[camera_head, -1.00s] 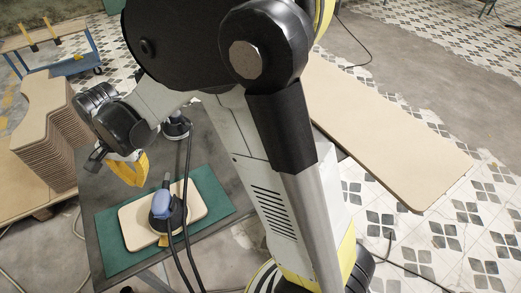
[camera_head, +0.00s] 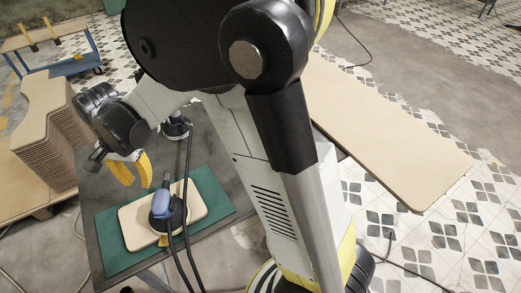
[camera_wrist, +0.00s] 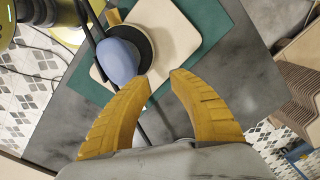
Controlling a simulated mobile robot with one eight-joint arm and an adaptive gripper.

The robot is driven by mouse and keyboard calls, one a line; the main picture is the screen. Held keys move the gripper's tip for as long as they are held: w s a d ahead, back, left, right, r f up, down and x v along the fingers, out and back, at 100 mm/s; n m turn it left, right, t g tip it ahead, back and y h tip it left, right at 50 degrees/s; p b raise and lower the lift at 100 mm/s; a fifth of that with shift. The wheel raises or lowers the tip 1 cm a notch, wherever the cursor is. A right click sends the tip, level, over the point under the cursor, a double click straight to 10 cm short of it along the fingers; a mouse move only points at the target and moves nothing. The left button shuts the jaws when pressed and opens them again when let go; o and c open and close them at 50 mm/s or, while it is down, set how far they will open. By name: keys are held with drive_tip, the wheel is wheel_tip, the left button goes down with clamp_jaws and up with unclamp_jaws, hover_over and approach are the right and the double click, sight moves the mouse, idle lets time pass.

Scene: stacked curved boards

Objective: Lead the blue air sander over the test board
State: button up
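The blue air sander (camera_head: 163,205) stands on the pale test board (camera_head: 133,222), which lies on a green mat (camera_head: 217,197) on the dark table. In the wrist view the sander's blue top (camera_wrist: 118,61) is just beyond my left fingertip, with the board (camera_wrist: 176,30) around it. My gripper (camera_head: 136,172) is above the table, beyond the board's far edge in the head view. Its yellow fingers (camera_wrist: 160,80) are apart with nothing between them, so it is open. The fingers appear clear of the sander.
A second sander (camera_head: 176,126) stands farther back on the table (camera_head: 215,160). Dark hoses (camera_head: 187,165) run across the table past the sander. A stack of curved boards (camera_head: 48,130) stands at left. A long board (camera_head: 385,130) lies at right.

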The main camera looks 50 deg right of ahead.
wheel_tip(320, 180, up, 12)
drive_tip(key=shift+s+d, duration=0.25)
drive_tip(key=shift+d, duration=0.05)
idle(0.3)
idle(0.9)
